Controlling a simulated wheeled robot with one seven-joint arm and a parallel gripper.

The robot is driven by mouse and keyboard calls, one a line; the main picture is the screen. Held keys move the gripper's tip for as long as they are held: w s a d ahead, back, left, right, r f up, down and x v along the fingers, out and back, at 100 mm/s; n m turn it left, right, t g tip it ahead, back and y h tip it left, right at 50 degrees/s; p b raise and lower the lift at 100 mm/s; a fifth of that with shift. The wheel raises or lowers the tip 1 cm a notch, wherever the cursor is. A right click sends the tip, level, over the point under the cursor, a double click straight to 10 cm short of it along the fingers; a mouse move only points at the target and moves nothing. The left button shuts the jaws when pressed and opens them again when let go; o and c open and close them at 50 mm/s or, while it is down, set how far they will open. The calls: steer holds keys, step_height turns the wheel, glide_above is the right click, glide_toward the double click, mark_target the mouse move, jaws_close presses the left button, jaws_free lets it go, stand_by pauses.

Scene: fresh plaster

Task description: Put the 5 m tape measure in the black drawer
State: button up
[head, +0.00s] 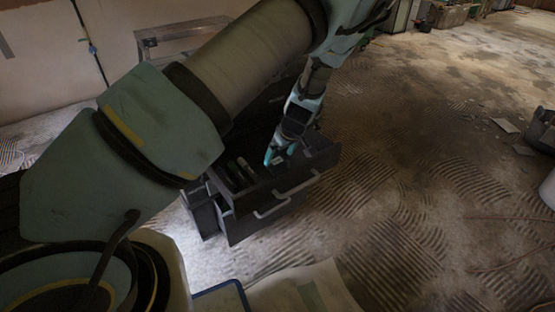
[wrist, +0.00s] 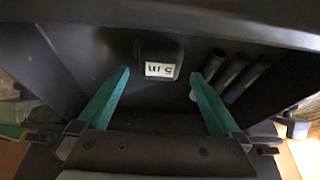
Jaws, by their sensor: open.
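The black drawer (head: 283,192) is pulled open in the head view, and its dark inside fills most of the wrist view, with its wall (wrist: 240,15) along the top. The 5 m tape measure (wrist: 158,60) is a small black block with a white "5 m" label. It lies inside the drawer in the wrist view, between and beyond my fingertips. My gripper (wrist: 158,75) has teal fingers spread wide, with nothing between them. In the head view my gripper (head: 274,154) reaches down into the drawer. The tape measure cannot be made out there.
Several dark cylinders (wrist: 235,75) lie in the drawer beside the tape measure, close to my right finger. The drawer front has a pale handle (head: 287,199). A bucket (head: 541,130) stands at the far right. The floor right of the drawer is clear.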

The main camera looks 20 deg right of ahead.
steer(key=a+v, duration=0.1)
steer(key=v, duration=0.7)
steer(key=w+a+r+g, duration=0.15)
steer(key=a+r, duration=0.25)
steer(key=a, duration=0.5)
steer(key=w+a+r+g, duration=0.15)
steer(key=a+r, duration=0.25)
steer(key=a, duration=0.5)
steer(key=s+a+r+m, duration=0.1)
steer(key=s+a+r, duration=0.2)
steer(key=a, duration=0.3)
steer(key=s+a+r+m, duration=0.1)
steer(key=s+a+r, duration=0.2)
steer(key=a, duration=0.3)
steer(key=s+a+r+m+h, duration=0.1)
steer(key=s+a+r, duration=0.1)
steer(key=a, duration=0.4)
steer(key=shift+s+r+p, duration=0.4)
steer(key=shift+r, duration=0.05)
step_height(320, 180, up, 20)
steer(key=p, duration=2)
